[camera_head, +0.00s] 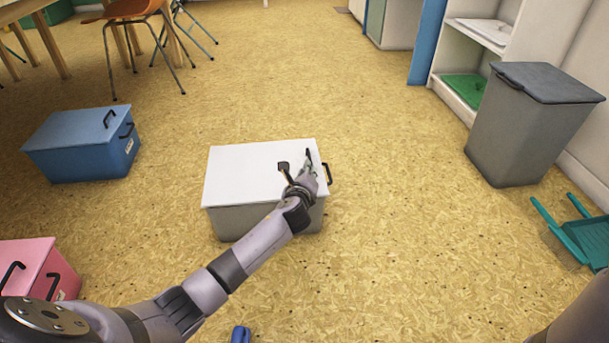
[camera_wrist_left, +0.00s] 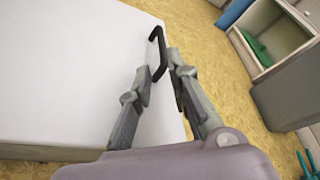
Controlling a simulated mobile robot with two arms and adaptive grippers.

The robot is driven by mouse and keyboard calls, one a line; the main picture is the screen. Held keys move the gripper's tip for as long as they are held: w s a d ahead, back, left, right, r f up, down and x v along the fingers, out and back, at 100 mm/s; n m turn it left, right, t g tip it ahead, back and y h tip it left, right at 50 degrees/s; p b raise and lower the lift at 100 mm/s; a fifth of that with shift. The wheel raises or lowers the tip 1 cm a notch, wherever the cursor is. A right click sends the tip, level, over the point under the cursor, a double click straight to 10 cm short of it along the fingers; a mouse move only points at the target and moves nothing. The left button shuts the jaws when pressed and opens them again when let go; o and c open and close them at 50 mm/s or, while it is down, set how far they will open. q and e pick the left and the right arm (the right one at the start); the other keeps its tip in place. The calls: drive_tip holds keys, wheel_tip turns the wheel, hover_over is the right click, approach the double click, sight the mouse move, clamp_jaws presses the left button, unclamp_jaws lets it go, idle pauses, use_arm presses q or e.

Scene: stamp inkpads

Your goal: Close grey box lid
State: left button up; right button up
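The grey box (camera_head: 235,222) stands on the floor in the middle of the head view. Its white lid (camera_head: 236,175) lies flat over the top, and I see no clear gap between lid and box. A black handle (camera_head: 328,174) sits at the right end; it also shows in the left wrist view (camera_wrist_left: 154,34). My left gripper (camera_head: 296,161) is over the right part of the lid, close to the handle. Its fingers (camera_wrist_left: 158,68) are spread, with nothing held; whether they touch the lid or handle I cannot tell. My right gripper is out of view.
A blue box (camera_head: 75,145) and a pink box (camera_head: 28,260) stand on the left. A grey bin (camera_head: 525,130) and a teal item (camera_head: 580,235) are on the right. A chair (camera_head: 130,12) is at the back left. The floor around the grey box is mostly clear.

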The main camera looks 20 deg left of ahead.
use_arm(q)
drive_tip(key=shift+v, duration=1.05)
